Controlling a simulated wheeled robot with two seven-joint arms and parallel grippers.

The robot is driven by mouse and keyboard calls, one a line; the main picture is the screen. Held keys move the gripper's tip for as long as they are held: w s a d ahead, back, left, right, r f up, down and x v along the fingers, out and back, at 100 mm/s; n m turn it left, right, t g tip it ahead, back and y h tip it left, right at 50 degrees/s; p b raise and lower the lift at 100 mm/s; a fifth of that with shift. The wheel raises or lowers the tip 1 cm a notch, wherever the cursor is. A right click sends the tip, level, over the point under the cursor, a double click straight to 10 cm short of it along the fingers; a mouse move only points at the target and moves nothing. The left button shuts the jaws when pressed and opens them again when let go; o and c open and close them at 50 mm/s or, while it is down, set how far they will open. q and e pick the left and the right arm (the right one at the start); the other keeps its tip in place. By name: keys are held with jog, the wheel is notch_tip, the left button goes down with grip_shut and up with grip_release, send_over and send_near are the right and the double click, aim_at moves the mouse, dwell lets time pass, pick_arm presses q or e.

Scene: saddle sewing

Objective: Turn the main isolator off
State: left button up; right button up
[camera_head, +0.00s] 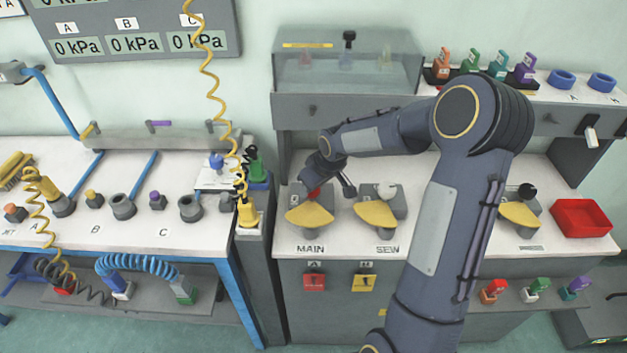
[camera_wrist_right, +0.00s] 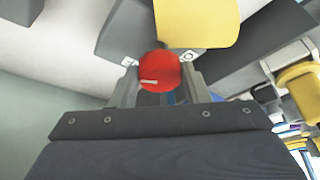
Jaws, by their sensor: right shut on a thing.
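The main isolator (camera_head: 309,213) stands on the white bench above the label MAIN, a grey box with a yellow plate in front. Its red knob (camera_head: 313,193) shows just below my right gripper (camera_head: 318,182). In the right wrist view the red knob (camera_wrist_right: 160,72) sits between the two fingers of my right gripper (camera_wrist_right: 160,90), which is shut on it. A pale mark shows on the knob's face. The yellow plate (camera_wrist_right: 196,22) lies just beyond the knob. My left gripper is not in view.
The SEW unit (camera_head: 380,211) with a white knob stands close to the right, and another similar unit (camera_head: 519,212) stands farther right. A glass-covered case (camera_head: 345,65) is above and behind. A coiled yellow hose (camera_head: 207,80) hangs at the left.

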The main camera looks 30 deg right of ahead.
jog(key=n, duration=0.1)
jog(key=n+y+p, duration=0.1)
jog(key=shift+d+r+n, duration=0.1)
jog(key=shift+d+n, duration=0.1)
jog(key=shift+n, duration=0.2)
jog(key=n+g+y, duration=0.1)
jog(key=n, duration=0.1)
jog(key=shift+w+n, duration=0.1)
jog(key=shift+n, duration=0.3)
jog(key=n+g+y, duration=0.1)
jog(key=n, duration=0.2)
jog(key=shift+w+d, duration=0.1)
jog(key=shift+d, duration=0.05)
jog(key=shift+w+n+g, duration=0.1)
jog(key=shift+n+g, duration=0.6)
jog(key=shift+n, duration=1.2)
jog(key=o, duration=1.4)
